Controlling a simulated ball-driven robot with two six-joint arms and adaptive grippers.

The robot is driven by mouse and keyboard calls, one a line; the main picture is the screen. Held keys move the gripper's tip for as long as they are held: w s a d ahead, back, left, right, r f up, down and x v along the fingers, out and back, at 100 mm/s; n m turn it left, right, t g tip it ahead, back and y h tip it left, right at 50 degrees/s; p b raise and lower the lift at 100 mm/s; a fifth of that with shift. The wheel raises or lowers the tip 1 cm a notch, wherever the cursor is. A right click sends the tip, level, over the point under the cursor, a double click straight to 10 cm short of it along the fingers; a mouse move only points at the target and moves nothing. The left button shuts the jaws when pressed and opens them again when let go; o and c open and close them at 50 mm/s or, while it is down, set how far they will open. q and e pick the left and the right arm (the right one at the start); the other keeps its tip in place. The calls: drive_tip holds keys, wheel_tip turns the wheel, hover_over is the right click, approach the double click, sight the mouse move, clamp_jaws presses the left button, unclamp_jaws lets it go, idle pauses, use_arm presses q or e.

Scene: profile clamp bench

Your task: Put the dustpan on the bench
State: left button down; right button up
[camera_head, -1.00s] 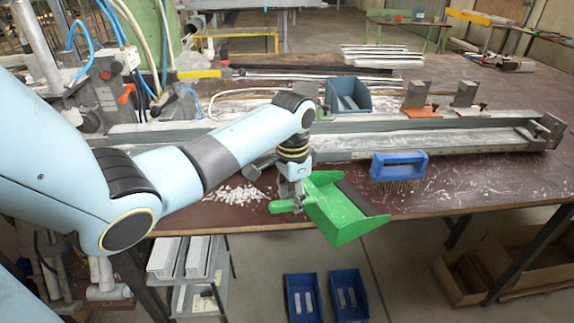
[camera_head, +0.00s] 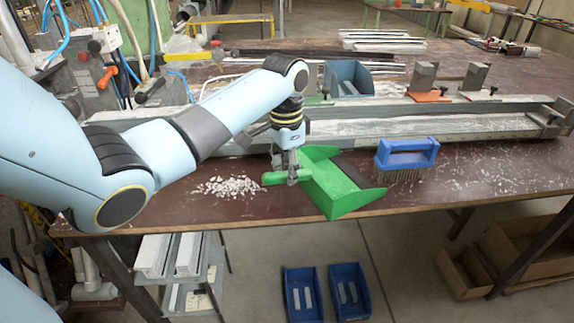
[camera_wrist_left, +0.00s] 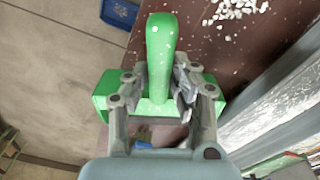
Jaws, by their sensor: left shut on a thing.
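The green dustpan (camera_head: 340,193) is held near the front edge of the brown bench (camera_head: 150,212), open side to the right. Its pan shows over the bench top, with its lowest corner at about the front edge in the picture. I cannot tell whether it touches the bench. My left gripper (camera_head: 291,176) is shut on the dustpan's handle. In the left wrist view the fingers (camera_wrist_left: 158,88) sit on both sides of the green handle (camera_wrist_left: 162,40), with part of the pan (camera_wrist_left: 104,92) behind them. My right gripper is not in view.
A blue brush (camera_head: 406,156) stands just right of the dustpan. White chips (camera_head: 228,186) lie left of it, with more scattered at right. A long metal profile (camera_head: 430,128) runs behind. A blue bin (camera_head: 349,78) stands farther back. Blue bins (camera_head: 302,293) sit on the floor below.

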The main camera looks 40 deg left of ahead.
use_arm(q)
drive_tip(key=shift+w, duration=0.15)
drive_tip(key=shift+w+a+f, duration=0.1)
drive_tip(key=c, duration=1.4)
unclamp_jaws()
drive_tip(key=o, duration=0.3)
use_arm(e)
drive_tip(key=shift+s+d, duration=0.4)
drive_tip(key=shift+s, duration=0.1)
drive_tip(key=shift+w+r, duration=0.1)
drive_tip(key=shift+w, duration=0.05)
use_arm(q)
wheel_tip(320, 180, up, 12)
drive_tip(key=shift+s+a, duration=0.15)
drive_tip(key=shift+s, duration=0.05)
